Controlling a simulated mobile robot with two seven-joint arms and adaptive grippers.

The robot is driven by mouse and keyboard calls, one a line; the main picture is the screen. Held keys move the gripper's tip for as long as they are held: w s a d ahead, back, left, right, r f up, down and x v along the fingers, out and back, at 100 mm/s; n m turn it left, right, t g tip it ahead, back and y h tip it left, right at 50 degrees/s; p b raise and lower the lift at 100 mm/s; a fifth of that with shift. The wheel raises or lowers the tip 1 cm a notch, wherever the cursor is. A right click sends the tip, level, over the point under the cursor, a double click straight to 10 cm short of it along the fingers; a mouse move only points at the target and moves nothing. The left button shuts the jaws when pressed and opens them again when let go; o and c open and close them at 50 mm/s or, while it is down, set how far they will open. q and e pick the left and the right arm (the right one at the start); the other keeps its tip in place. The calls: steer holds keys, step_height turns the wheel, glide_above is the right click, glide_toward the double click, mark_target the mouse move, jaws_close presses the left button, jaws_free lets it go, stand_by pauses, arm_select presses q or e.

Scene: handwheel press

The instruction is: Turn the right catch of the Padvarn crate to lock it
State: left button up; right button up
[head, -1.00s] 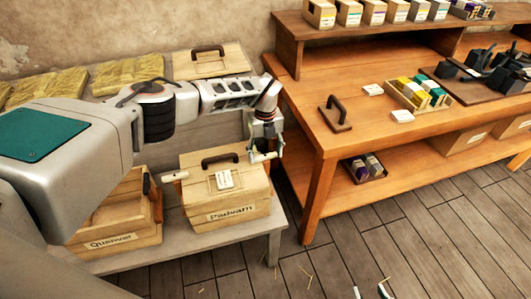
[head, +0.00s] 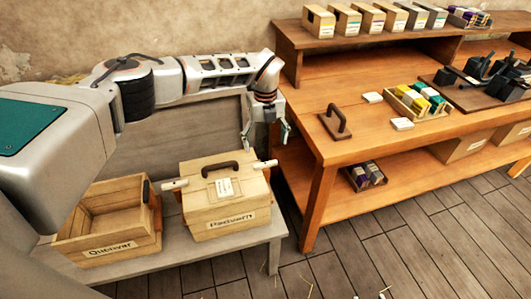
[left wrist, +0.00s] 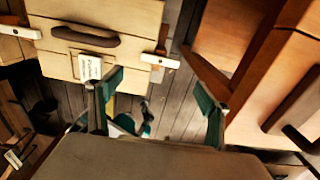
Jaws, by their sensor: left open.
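The Padvarn crate (head: 207,219) is a closed wooden box with a dark lid handle, standing on the grey bench. Its right catch (head: 266,164), a pale bar at the lid's right edge, sticks outward, roughly level. It also shows in the left wrist view (left wrist: 160,61). The left catch (head: 175,185) also sticks outward. My left gripper (head: 284,132) is open and empty, above and slightly right of the right catch, apart from it. In the left wrist view its green-tipped fingers (left wrist: 158,95) have a clear gap between them.
An open wooden crate labelled Quenver (head: 108,248) stands left on the grey bench (head: 235,250). Floor shows between the benches.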

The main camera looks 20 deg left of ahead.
arm_select(q)
steer(key=shift+r, duration=1.45)
